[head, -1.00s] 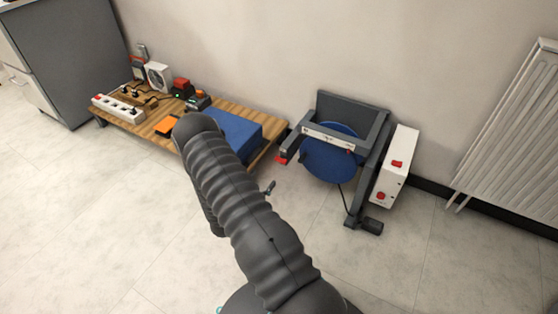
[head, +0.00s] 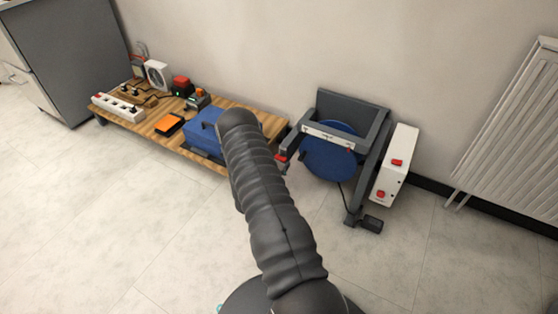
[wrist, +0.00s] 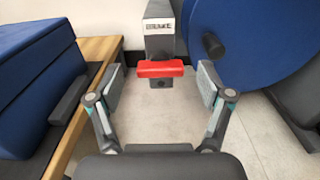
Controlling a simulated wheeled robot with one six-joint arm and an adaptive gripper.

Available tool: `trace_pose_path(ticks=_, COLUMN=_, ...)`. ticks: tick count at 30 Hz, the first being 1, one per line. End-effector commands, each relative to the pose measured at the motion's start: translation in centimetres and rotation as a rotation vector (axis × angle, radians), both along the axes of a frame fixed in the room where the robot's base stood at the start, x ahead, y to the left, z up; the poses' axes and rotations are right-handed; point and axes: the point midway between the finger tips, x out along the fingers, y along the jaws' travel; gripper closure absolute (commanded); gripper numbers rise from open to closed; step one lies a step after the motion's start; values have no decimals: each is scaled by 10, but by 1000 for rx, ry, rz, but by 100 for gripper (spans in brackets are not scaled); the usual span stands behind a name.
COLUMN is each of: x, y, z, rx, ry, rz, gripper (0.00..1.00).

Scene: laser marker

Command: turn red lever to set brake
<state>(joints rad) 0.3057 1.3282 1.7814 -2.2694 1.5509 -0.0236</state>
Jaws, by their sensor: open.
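The red lever (wrist: 160,68) sits at the end of a dark grey bar (wrist: 158,45) marked "BRAKE", in the upper middle of the wrist view. My gripper (wrist: 160,88) is open, with one finger on each side of the lever in the picture. It does not appear to hold anything. In the head view the red lever (head: 282,158) shows as a small red spot beside my arm, at the left of the grey frame (head: 366,115). The frame carries a blue disc (head: 330,155). My gripper is hidden behind my arm in the head view.
A low wooden bench (head: 140,125) stands at the left, bearing a blue box (head: 203,135), a power strip (head: 118,106) and an orange item (head: 169,124). A white box with red buttons (head: 396,165) and a radiator (head: 515,125) are at the right. The front floor is clear.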

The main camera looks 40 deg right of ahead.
Motion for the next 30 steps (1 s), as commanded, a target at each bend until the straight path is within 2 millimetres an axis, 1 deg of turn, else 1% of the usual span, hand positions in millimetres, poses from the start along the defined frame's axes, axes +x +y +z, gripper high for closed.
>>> trace_pose_path(ticks=1, x=1, y=-6, z=0, rx=0, ry=-1, rz=-2, gripper=21)
trace_pose_path(ticks=3, x=4, y=-11, z=0, rx=0, ry=0, rz=-2, gripper=21)
trace_pose_path(ticks=6, x=6, y=-14, z=0, rx=1, ry=1, rz=0, gripper=21)
trace_pose_path(ticks=15, x=6, y=-16, z=0, rx=1, ry=1, rz=0, gripper=21)
trace_pose_path(ticks=17, x=6, y=-16, z=0, rx=1, ry=1, rz=0, gripper=36)
trace_pose_path(ticks=18, x=6, y=-16, z=0, rx=1, ry=1, rz=0, gripper=46)
trace_pose_path(ticks=20, x=6, y=-16, z=0, rx=1, ry=1, rz=0, gripper=61)
trace_pose_path(ticks=21, x=6, y=-16, z=0, rx=1, ry=1, rz=0, gripper=71)
trace_pose_path(ticks=22, x=6, y=-16, z=0, rx=1, ry=1, rz=0, gripper=78)
trace_pose_path(ticks=23, x=6, y=-16, z=0, rx=1, ry=1, rz=0, gripper=81)
trace_pose_path(ticks=30, x=6, y=-16, z=-1, rx=5, ry=-13, rz=-1, gripper=81)
